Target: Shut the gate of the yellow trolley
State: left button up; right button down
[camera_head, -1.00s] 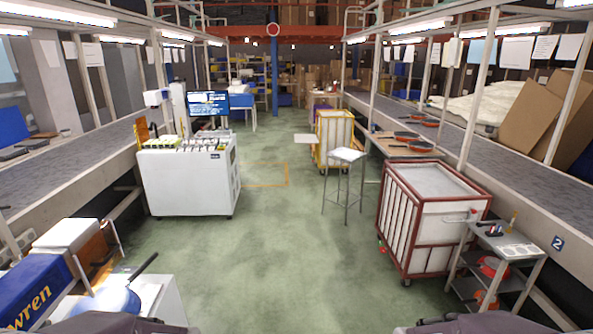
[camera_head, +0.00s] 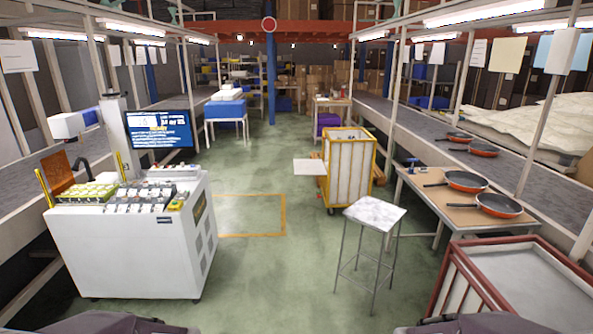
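The yellow trolley (camera_head: 349,170) stands upright in the middle distance, a little right of centre. It has a yellow frame with pale panel sides and small wheels. A flat pale panel (camera_head: 309,167) sticks out level from its left side; it looks like the gate standing open, though I cannot tell for sure. Neither of my grippers is in view. Only dark parts of my own body show at the bottom edge, well short of the trolley.
A white machine cabinet (camera_head: 131,254) with a screen stands at left. A stool (camera_head: 375,214) stands in front of the trolley, to the right. A red-framed cart (camera_head: 464,282) is at lower right, beside a table (camera_head: 428,201) with pans. The green floor (camera_head: 255,268) between is clear.

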aim_at(301, 167)
jog(key=i, duration=3.5)
jog(key=i+u, duration=0.15)
jog(key=i, duration=0.4)
jog(key=i+l+u, duration=0.15)
jog(key=i, duration=0.4)
jog(key=i+l+u, duration=0.15)
jog(key=i, duration=0.35)
jog(key=i+l+u, duration=0.2)
jog(key=i, duration=0.35)
jog(key=l, duration=0.1)
